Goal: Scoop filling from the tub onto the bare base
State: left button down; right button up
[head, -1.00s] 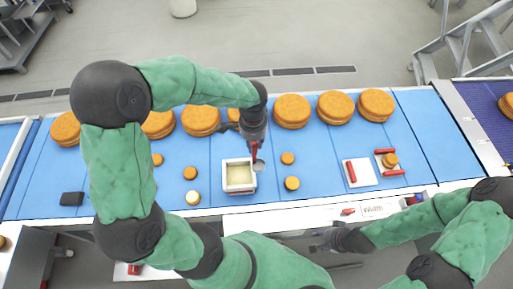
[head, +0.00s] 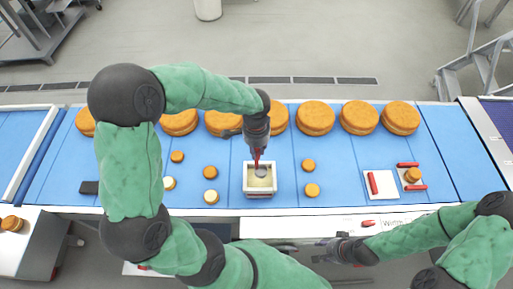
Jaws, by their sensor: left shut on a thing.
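A white tub (head: 248,192) with pale filling (head: 259,185) stands on the blue belt in the middle. My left gripper (head: 257,148) is shut on a scoop with a red handle (head: 257,157), held upright. The scoop's round grey head (head: 260,171) is over or in the filling; I cannot tell if it touches. Small brown rounds (head: 308,165) and (head: 312,190) lie right of the tub. Others lie to its left (head: 210,172), two with pale tops (head: 211,197). My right gripper (head: 328,248) is open and empty before the front edge.
A row of large brown rounds (head: 315,118) lies along the belt's far side.

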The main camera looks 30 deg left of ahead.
aim_at(257, 169)
pick_arm(q)
jog(key=shift+f+b, duration=4)
jog(key=shift+f, duration=1.25)
pick_arm(e)
notch_tip(257, 169, down, 8)
jog(key=shift+f, duration=0.2)
jog(key=shift+r, duration=0.1)
pick_arm(q)
jog(key=shift+r+p, duration=4.05)
jog(key=shift+r, duration=1.35)
pick_arm(e)
notch_tip(257, 169, up, 8)
